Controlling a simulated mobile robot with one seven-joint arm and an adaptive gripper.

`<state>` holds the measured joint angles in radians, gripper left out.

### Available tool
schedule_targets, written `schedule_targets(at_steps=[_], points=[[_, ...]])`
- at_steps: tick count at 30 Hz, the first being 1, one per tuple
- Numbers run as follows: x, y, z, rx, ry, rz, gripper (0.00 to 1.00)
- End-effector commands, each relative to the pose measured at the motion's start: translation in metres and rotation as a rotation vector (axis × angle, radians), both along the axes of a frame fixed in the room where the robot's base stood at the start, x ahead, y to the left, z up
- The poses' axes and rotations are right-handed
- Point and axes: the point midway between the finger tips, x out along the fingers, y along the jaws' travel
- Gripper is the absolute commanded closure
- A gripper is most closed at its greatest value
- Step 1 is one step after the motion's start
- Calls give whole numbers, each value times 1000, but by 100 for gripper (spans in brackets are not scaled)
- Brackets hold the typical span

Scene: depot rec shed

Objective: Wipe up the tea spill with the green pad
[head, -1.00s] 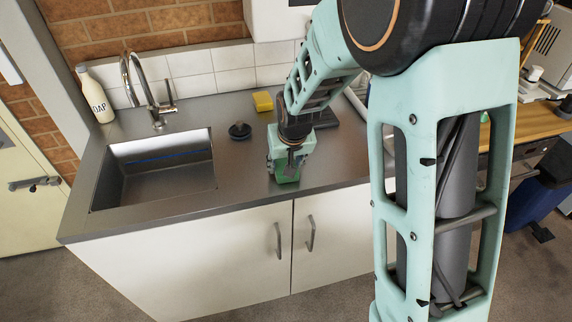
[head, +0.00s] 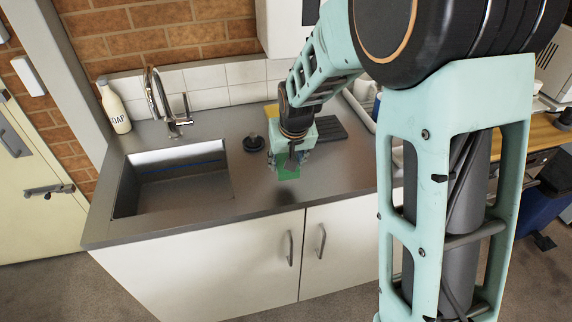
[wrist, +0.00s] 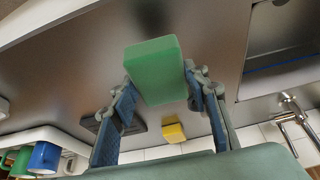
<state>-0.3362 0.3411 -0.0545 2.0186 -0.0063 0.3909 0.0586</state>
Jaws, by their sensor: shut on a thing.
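The green pad (head: 288,172) is a small block held between the fingers of my gripper (head: 289,158), above the steel counter (head: 225,212). In the wrist view the pad (wrist: 155,70) sits between the two fingertips (wrist: 158,82), which are shut on its sides. A dark patch lies on the counter below the pad and looks like a shadow. I cannot make out a tea spill in either view; my arm hides part of the counter.
A sink (head: 175,190) with a tap (head: 165,105) is on the left, a soap bottle (head: 115,108) behind it. A black plug (head: 254,144), a yellow sponge (head: 271,111) and a dark mat (head: 329,129) lie near the wall. Mugs, one blue (wrist: 44,157), stand on a white rack (wrist: 70,141).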

Motion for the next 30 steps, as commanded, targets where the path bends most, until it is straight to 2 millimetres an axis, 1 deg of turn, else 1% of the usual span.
schedule_targets(at_steps=[1, 6, 30], points=[[1, 0, 9, 0, -2, 0, 80], [3, 0, 20, 0, -1, 0, 80], [6, -1, 22, 2, -2, -12, 80]])
